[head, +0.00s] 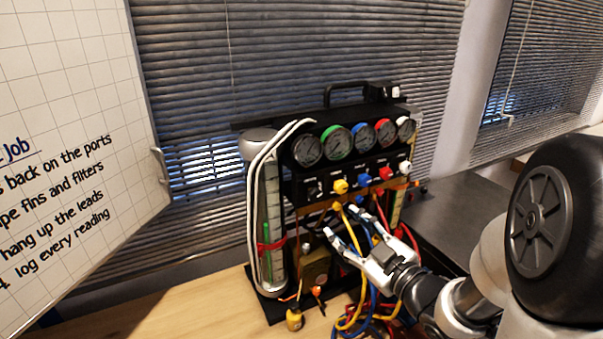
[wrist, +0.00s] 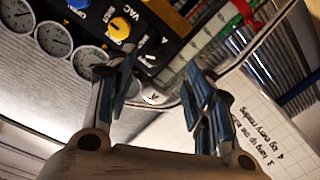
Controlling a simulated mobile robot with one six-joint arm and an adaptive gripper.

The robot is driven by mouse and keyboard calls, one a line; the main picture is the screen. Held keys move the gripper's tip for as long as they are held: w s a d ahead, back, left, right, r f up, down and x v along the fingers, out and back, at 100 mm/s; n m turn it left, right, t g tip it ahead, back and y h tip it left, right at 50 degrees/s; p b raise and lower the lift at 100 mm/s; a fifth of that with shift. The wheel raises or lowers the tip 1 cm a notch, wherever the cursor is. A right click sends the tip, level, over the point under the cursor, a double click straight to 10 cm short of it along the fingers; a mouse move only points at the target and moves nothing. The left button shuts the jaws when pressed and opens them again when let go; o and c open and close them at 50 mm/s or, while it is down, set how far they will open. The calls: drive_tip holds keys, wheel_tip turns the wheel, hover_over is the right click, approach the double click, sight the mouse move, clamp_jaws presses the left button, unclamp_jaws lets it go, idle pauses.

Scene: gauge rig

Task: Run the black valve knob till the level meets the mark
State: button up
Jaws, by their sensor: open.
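The gauge rig (head: 350,165) stands on the wooden bench. The black valve knob (head: 314,188) sits at the left end of its knob row, left of the yellow knob (head: 340,187), and is hard to make out against the black panel. The upright sight tube (head: 267,222) at the rig's left shows a green column and a red band (head: 270,246). I cannot tell exactly where the level stands against the band. My gripper (head: 341,222) is open and empty, in front of the rig below the knob row. In the wrist view its fingers (wrist: 160,72) are apart, near the panel's black end.
Several gauges line the rig's top. Yellow, blue and red hoses (head: 371,300) hang and coil below my gripper. A whiteboard (head: 75,150) stands at the left. A dark counter (head: 450,220) lies right of the rig. Bare bench (head: 195,308) shows at the lower left.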

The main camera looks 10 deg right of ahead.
drive_tip(key=s+d+r+m+p, duration=0.15)
drive_tip(key=s+m+p, duration=0.5)
drive_tip(key=p, duration=1.25)
drive_tip(key=b, duration=0.8)
approach(317, 197)
drive_tip(key=shift+t+h, duration=0.4)
drive_tip(key=x, duration=0.8)
drive_tip(key=shift+w+a+f+p, duration=0.25)
drive_tip(key=shift+a+p, duration=0.15)
drive_tip(key=shift+c, duration=0.2)
drive_tip(key=c, duration=1)
drive_tip(key=m+b, duration=0.2)
drive_tip(key=shift+f+m+b, duration=0.15)
drive_tip(key=shift+m+b, duration=0.1)
drive_tip(key=shift+b, duration=0.15)
drive_tip(key=shift+c, duration=0.2)
drive_tip(key=shift+m+b, duration=0.7)
drive_tip(key=shift+m, duration=0.7)
